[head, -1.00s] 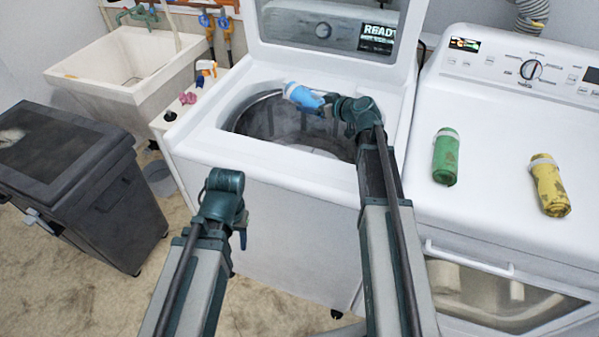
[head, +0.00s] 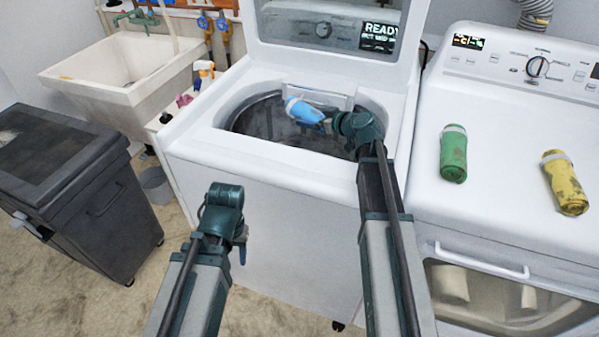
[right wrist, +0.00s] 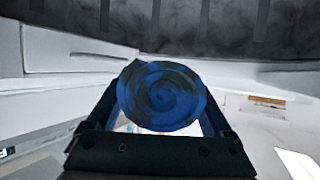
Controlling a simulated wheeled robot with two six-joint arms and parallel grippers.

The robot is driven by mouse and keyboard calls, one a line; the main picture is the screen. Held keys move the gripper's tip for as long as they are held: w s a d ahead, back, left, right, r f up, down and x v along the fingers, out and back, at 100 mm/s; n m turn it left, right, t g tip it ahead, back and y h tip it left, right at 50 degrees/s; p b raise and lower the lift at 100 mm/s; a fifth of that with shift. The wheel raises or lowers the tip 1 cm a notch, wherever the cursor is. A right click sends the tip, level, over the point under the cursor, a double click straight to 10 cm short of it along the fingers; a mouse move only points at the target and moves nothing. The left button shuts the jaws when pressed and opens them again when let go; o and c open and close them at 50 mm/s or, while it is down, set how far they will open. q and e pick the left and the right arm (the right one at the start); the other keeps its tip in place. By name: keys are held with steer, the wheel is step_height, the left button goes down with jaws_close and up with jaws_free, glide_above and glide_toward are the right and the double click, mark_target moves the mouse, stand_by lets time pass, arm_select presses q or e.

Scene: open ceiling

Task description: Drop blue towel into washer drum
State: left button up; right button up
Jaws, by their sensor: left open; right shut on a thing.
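The blue towel (head: 304,109) is rolled up with a pale band near its far end. My right gripper (head: 327,124) is shut on it and holds it over the open mouth of the washer drum (head: 268,120). In the right wrist view the towel's spiral end (right wrist: 162,96) sits between the two fingers. My left gripper (head: 240,243) is open and empty in front of the washer (head: 270,190), low and well away from the towel; its fingers are only partly visible. The washer lid (head: 330,30) stands raised behind the drum.
A green roll (head: 453,155) and a yellow roll (head: 565,183) lie on the white dryer (head: 500,120) at the right. A sink (head: 115,70) and a dark wheeled bin (head: 80,180) stand at the left. A spray bottle (head: 204,72) stands beside the washer.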

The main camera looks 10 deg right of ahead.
steer(key=o, duration=1.3)
steer(key=shift+c, duration=0.2)
steer(key=p+v, duration=0.5)
steer(key=v, duration=0.9)
steer(key=shift+f, duration=0.1)
